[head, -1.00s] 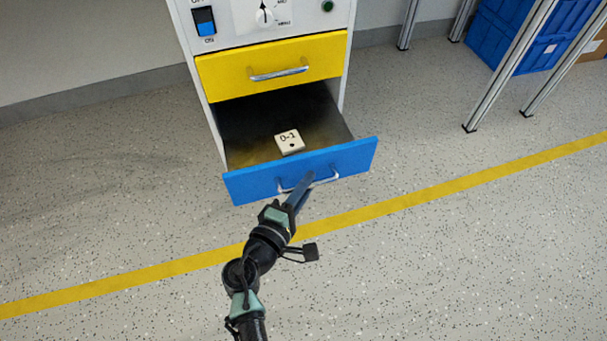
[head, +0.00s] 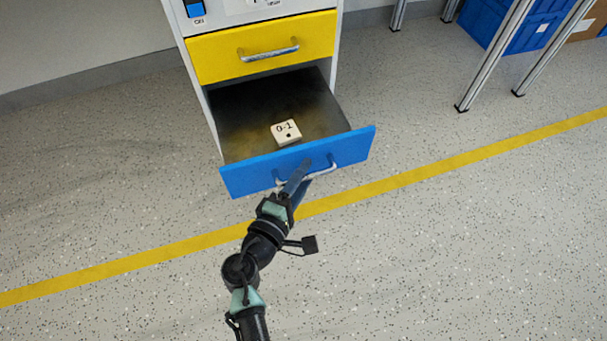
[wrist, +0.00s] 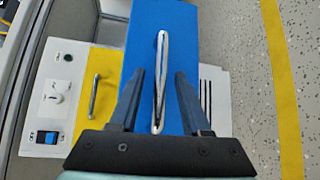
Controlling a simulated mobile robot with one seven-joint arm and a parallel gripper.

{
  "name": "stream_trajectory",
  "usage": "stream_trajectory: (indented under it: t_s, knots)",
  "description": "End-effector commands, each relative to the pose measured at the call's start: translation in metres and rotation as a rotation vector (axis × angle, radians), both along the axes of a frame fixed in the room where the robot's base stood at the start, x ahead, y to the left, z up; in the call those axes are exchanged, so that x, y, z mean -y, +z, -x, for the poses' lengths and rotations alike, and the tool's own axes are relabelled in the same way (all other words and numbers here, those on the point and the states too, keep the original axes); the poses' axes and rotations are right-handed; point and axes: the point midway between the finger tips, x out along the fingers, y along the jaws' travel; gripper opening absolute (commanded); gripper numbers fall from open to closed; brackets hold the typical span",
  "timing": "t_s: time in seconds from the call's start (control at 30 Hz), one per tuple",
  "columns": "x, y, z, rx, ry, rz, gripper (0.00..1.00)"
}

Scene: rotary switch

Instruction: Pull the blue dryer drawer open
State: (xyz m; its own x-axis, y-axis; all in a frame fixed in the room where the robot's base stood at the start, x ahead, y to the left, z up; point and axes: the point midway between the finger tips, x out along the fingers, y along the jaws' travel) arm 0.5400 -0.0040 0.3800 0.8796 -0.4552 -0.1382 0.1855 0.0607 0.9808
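The blue drawer (head: 250,178) stands well out from the white cabinet in the head view, so its dark inside shows. A white block marked 0-1 (head: 286,131) lies in it. Its silver handle (head: 325,172) is on the front face. My gripper (head: 303,170) is at this handle, partly covering its left part. In the wrist view the blue front (wrist: 143,40) fills the middle, and the handle (wrist: 161,50) runs between my two fingers (wrist: 160,72). The fingers stand apart, with a visible gap on each side of the handle.
A shut yellow drawer (head: 220,58) with a silver handle is above the blue one. A blue switch (head: 195,9) is on the cabinet above it. Metal legs (head: 490,60) and a blue crate (head: 530,25) stand at the upper right. The floor in front, with a yellow line (head: 420,175), is clear.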

Motion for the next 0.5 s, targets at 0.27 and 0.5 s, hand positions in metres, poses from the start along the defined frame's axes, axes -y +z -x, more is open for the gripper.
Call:
stream_trajectory:
  t_s: [0.27,0.5]
  knots:
    - [-0.001,0.001,0.003,-0.001,-0.002,0.000,0.47]
    - [-0.019,0.009,0.037,-0.004,0.002,0.001,0.47]
